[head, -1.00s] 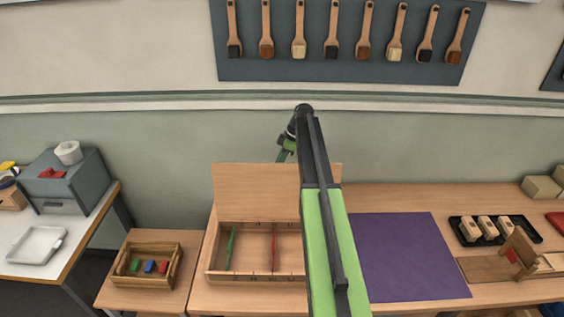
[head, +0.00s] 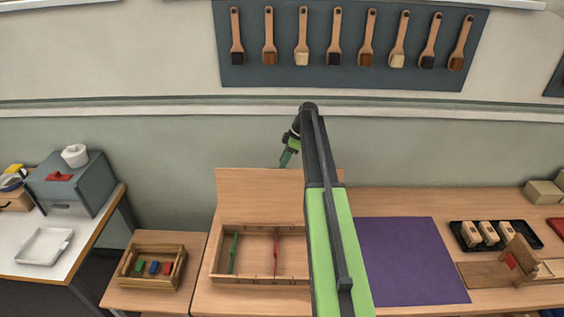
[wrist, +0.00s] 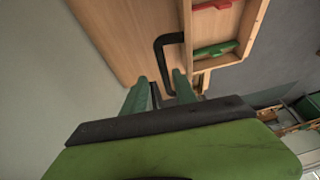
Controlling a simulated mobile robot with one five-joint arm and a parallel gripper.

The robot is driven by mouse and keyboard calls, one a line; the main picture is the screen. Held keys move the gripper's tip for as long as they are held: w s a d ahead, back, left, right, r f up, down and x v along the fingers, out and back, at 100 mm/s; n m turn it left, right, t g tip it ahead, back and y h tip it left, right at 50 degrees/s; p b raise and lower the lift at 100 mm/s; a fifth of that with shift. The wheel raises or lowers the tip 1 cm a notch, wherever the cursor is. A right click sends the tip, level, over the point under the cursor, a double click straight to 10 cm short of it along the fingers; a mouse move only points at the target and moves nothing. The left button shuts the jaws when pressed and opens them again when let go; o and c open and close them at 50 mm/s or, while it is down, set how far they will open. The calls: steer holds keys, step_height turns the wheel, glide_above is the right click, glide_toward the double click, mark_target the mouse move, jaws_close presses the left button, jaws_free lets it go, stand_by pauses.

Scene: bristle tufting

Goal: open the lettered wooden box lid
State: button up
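The wooden box (head: 222,278) stands on the table, left of my arm, with letters along its front edge. Its plain lid (head: 250,190) stands upright behind it, so the inside shows. A green piece (head: 233,252) and a red piece (head: 276,252) stand inside, between compartments. My gripper (head: 285,160) is above the lid's top edge in the head view. In the wrist view my gripper (wrist: 161,77) has its two green fingers apart. A black bent handle (wrist: 159,52) on the lid (wrist: 118,35) reaches down between the fingertips; whether they touch it I cannot tell.
A purple mat (head: 405,260) lies right of the box, with a black tray (head: 516,232) of brush blocks beyond. A small crate (head: 128,277) with coloured pieces stands at left. Brushes hang on a wall panel (head: 350,75). My arm covers the box's right end.

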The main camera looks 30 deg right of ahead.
steer(key=p+v, duration=0.6)
steer(key=v, duration=0.2)
steer(key=shift+r, duration=0.15)
steer(key=shift+s+a, duration=0.1)
steer(key=s+a+f+m+h, duration=0.1)
steer(key=s+a+m, duration=0.3)
steer(key=s+a, duration=0.55)
steer(key=s+a+f+m+h, duration=0.15)
steer(key=s+a+m, duration=0.3)
steer(key=a, duration=0.95)
steer(key=s+a+m+h, duration=0.25)
steer(key=s+a, duration=0.45)
steer(key=a, duration=0.4)
step_height(320, 180, down, 20)
steer(key=s+g+b, duration=0.1)
steer(key=b, duration=1.9)
steer(key=shift+s+m+g+y+b, duration=0.3)
steer(key=shift+s+m+b, duration=0.05)
steer(key=shift+s+m, duration=0.05)
steer(key=shift+d, duration=0.1)
